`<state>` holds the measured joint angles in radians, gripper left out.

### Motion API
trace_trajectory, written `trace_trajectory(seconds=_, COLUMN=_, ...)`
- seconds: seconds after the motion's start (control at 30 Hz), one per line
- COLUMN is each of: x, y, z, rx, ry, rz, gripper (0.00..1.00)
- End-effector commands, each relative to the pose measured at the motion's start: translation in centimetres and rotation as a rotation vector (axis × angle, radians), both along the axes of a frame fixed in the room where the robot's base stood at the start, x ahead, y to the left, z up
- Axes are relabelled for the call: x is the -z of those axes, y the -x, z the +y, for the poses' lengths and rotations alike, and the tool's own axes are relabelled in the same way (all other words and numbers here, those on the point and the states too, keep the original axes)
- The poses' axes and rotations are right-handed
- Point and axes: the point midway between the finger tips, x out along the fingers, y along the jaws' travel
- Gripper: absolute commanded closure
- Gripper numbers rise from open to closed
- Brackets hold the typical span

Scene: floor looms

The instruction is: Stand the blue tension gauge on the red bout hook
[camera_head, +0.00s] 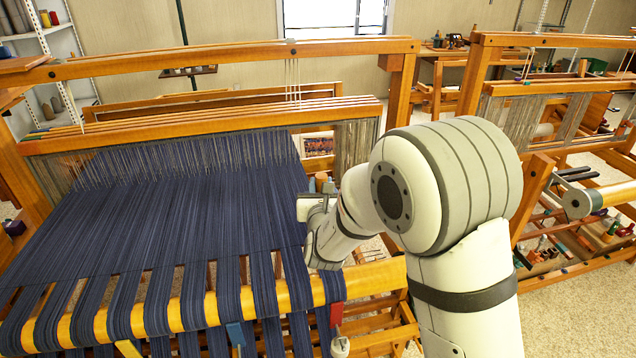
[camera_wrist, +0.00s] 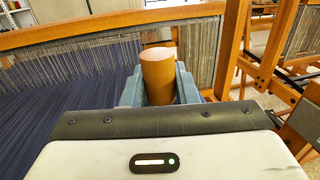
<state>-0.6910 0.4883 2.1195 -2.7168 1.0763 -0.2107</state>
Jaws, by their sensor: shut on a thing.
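My gripper (camera_wrist: 158,88) is shut on an orange-brown cylinder (camera_wrist: 157,70), held upright between its blue-grey fingers. The cylinder's lower part is hidden behind my wrist housing. In the head view my gripper (camera_head: 320,186) is partly hidden, beyond the right edge of the dark blue warp. A red piece (camera_head: 336,314), which looks like the red bout hook, hangs at the right end of the loom's yellow front beam, below and nearer than my gripper. I cannot pick out a blue tension gauge for sure; the held cylinder does not look blue.
A blue piece (camera_head: 235,334) and a yellow piece (camera_head: 128,348) hang along the same front beam (camera_head: 190,308). The dark blue warp (camera_head: 170,215) covers the loom's left. Wooden uprights (camera_head: 398,95) and a second loom (camera_head: 545,90) stand to the right.

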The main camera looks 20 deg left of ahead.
Motion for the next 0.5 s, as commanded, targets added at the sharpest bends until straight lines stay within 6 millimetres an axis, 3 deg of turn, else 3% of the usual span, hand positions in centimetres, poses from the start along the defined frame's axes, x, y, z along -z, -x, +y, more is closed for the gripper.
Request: trace_trajectory(seconds=0.5, x=5.1, y=0.9, z=1.5, rx=-0.028, ry=0.001, rz=0.001, gripper=1.0)
